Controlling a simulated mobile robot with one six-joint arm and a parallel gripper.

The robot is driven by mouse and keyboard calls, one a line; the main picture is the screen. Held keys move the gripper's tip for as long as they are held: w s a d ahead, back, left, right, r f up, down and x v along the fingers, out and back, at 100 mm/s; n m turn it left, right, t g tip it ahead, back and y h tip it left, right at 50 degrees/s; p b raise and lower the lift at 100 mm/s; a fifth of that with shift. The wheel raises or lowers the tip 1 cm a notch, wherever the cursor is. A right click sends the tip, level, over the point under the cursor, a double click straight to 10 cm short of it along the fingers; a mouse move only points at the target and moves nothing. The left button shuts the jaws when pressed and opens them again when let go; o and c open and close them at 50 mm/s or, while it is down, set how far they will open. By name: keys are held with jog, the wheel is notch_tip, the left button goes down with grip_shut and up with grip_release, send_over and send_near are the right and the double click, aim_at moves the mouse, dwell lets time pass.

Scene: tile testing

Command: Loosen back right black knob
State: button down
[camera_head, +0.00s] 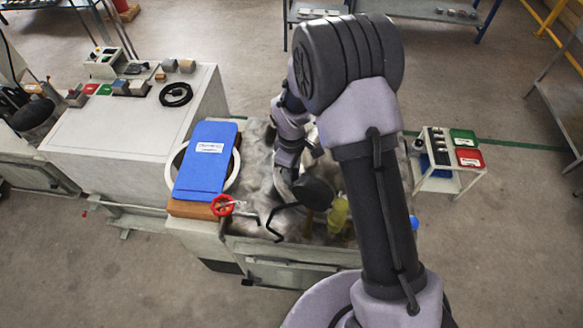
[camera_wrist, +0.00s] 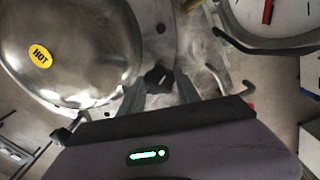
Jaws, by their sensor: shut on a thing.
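A black knob (camera_wrist: 158,77) sits between the fingertips of my gripper (camera_wrist: 159,86) in the wrist view, next to a shiny metal dome with a yellow HOT label (camera_wrist: 39,54). My gripper is shut on this knob. In the head view my own arm crosses in front of the machine, and the knob and fingertips are hidden behind it. I cannot tell from these frames which corner the knob belongs to.
A bent black rod (camera_wrist: 235,46) runs close to the right of my gripper in the wrist view. In the head view a blue binder (camera_head: 206,165) and a red valve wheel (camera_head: 222,205) are at the machine's left. A small cart (camera_head: 447,183) stands at right.

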jog(key=shift+n+p, duration=0.45)
jog(key=shift+n, duration=1.35)
jog(key=c, duration=0.9)
grip_release()
jog(key=shift+o, duration=0.2)
notch_tip(320, 180, up, 18)
jog(key=p, duration=0.4)
jog(key=shift+f, duration=0.25)
